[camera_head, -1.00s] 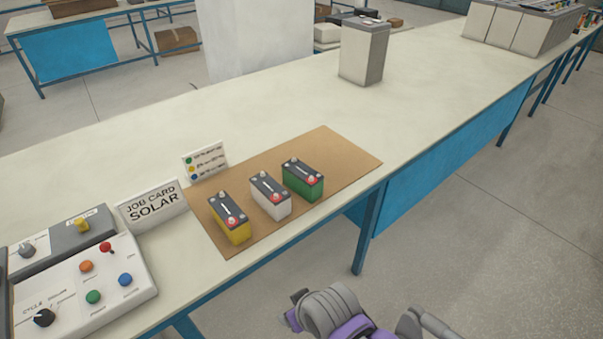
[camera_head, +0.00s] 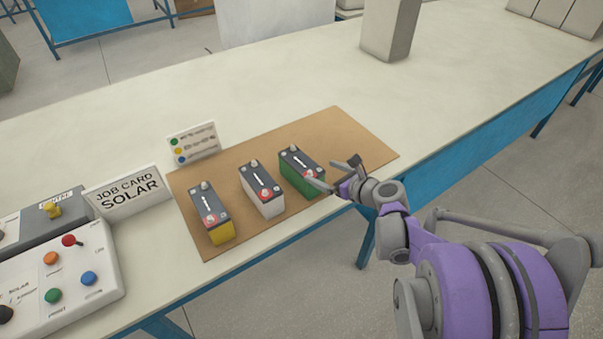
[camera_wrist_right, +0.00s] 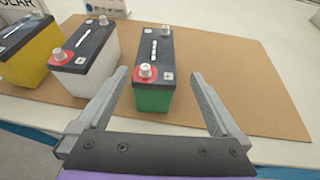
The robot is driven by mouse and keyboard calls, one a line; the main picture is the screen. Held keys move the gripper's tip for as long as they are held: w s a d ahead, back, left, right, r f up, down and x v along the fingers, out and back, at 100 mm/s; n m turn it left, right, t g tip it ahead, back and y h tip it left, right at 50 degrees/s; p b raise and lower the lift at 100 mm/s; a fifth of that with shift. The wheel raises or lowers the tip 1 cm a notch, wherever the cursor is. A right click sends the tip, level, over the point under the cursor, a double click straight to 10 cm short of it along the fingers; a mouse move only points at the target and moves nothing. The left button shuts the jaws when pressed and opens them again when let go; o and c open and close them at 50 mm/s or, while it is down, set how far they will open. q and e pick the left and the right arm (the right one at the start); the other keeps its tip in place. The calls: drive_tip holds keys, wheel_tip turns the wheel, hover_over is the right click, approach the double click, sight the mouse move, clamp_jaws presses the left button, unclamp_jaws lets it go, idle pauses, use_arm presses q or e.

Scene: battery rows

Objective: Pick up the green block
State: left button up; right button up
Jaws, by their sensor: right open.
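The green block is a battery-shaped block (camera_head: 297,180) with a dark top and two terminals, one ringed red. It stands upright at the right of a row of three on a brown mat (camera_head: 345,140). In the right wrist view the green block (camera_wrist_right: 153,97) lies ahead, its near end between the fingertips or just beyond them. My right gripper (camera_head: 338,175) is open and empty, close to the block's near right side; it also shows in the right wrist view (camera_wrist_right: 160,85). I cannot tell whether a finger touches the block. My left gripper is not in view.
A white block (camera_head: 264,190) stands just left of the green one, and a yellow block (camera_head: 213,215) further left. A job card sign (camera_head: 127,192), a small legend card (camera_head: 192,144) and a control panel (camera_head: 60,275) lie left.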

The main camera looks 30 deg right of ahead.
sight(306, 165)
drive_tip(key=x, duration=0.9)
drive_tip(key=shift+a+r, duration=0.1)
drive_tip(key=shift+a, duration=0.2)
clamp_jaws()
